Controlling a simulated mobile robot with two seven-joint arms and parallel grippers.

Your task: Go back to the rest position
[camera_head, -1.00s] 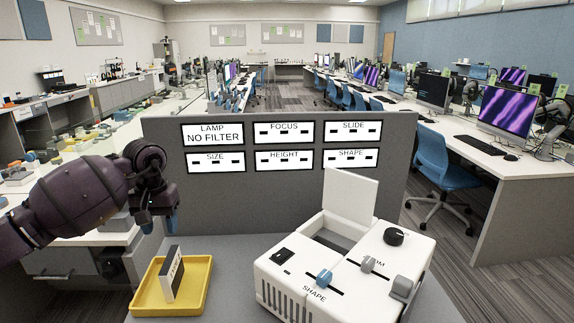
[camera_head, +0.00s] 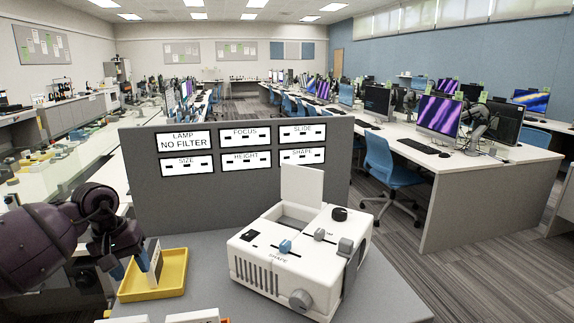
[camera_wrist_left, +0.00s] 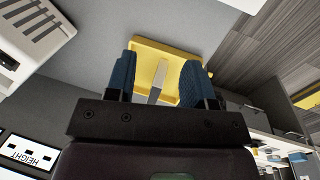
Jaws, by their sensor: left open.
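My left gripper (camera_head: 130,266) is at the lower left in the head view, beside the left end of a yellow tray (camera_head: 172,284). Its blue fingers are apart. A white and dark slide-like plate (camera_head: 154,262) stands upright in the tray, partly behind a finger. In the left wrist view the open fingers (camera_wrist_left: 157,85) frame the plate (camera_wrist_left: 160,74) and the tray (camera_wrist_left: 158,46); I see no grip on it. A white projector-like device (camera_head: 290,262) with knobs and a raised flap stands right of the tray. My right gripper is not in view.
A grey panel (camera_head: 235,212) with label cards stands behind the device. White pieces (camera_head: 194,316) show at the bottom edge of the grey table. The table (camera_head: 390,296) is clear right of the device. Desks with monitors and blue chairs (camera_head: 390,168) fill the room beyond.

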